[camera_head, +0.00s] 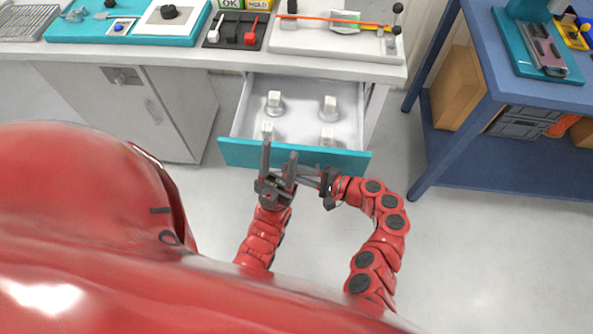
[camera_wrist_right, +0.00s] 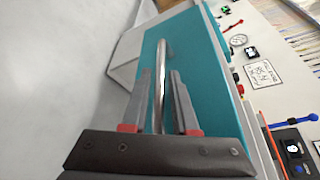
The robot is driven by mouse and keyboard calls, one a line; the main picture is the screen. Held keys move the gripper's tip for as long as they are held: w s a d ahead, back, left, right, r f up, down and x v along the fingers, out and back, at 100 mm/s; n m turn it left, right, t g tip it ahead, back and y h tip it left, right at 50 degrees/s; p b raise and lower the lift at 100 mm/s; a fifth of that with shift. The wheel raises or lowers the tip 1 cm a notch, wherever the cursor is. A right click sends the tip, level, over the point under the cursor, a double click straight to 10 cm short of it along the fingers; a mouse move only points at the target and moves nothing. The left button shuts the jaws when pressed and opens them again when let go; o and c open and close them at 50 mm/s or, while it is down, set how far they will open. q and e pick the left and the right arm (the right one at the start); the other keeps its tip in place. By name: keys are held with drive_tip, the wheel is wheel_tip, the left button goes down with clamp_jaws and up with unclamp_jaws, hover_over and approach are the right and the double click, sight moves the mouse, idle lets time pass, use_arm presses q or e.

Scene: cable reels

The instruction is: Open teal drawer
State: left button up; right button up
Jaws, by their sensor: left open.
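The teal drawer (camera_head: 228,151) stands pulled out from under the white counter in the head view, its inside open to view. Its teal front also shows in the right wrist view (camera_wrist_right: 198,70), with a metal bar handle (camera_wrist_right: 161,75) on it. My right gripper (camera_wrist_right: 160,85) has one finger on each side of the bar, with narrow gaps showing, so it looks open around it. In the head view my right gripper (camera_head: 307,173) is at the drawer front. My left gripper (camera_head: 279,153) is open and empty, its fingers pointing up before the drawer front.
Several pale metal objects (camera_head: 330,106) stand in the drawer. The counter (camera_head: 230,58) above holds boards and tools. A grey cabinet (camera_head: 130,105) stands left. A blue bench (camera_head: 461,95) with boxes stands right. The floor between drawer and bench is clear.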

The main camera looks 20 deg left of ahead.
drive_tip(key=w+p+v, duration=0.1)
drive_tip(key=v, duration=1.6)
drive_tip(key=shift+s+d+p, duration=0.25)
drive_tip(key=shift+s+p, duration=0.05)
drive_tip(key=shift+s, duration=0.2)
drive_tip(key=shift+d+r, duration=0.1)
